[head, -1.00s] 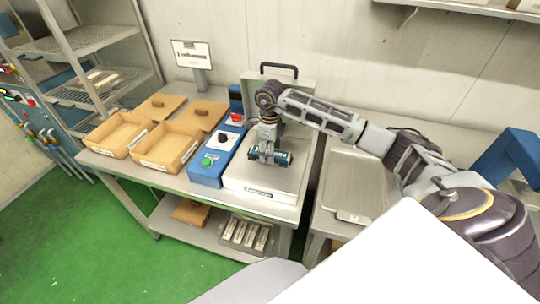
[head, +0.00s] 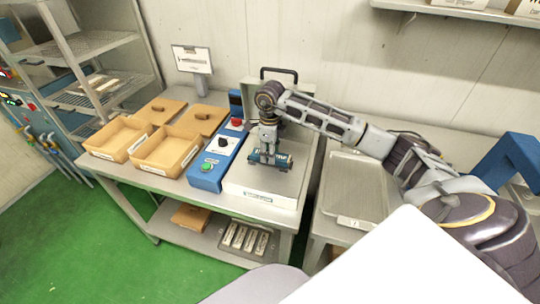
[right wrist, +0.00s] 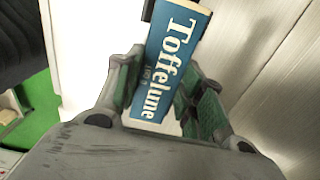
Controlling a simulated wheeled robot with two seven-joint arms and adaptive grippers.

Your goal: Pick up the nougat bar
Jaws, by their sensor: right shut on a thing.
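The nougat bar (head: 284,161) is a small blue packet above the pale plate of the machine (head: 262,186) in the head view. In the right wrist view the bar (right wrist: 168,62) shows white "Toffelune" lettering and lies between the two fingers. My right gripper (head: 268,158) points down and is shut on the bar around its middle, with both ends sticking out. The right wrist view also shows this gripper (right wrist: 165,105), its green pads at either side of the bar. I cannot tell whether the bar touches the plate. My left gripper is not in view.
A blue control panel (head: 215,160) with buttons stands left of the plate. Two tan trays (head: 165,153) and lids (head: 203,119) lie further left. A metal tray (head: 352,190) is to the right. Several wrapped bars (head: 245,238) lie on the lower shelf.

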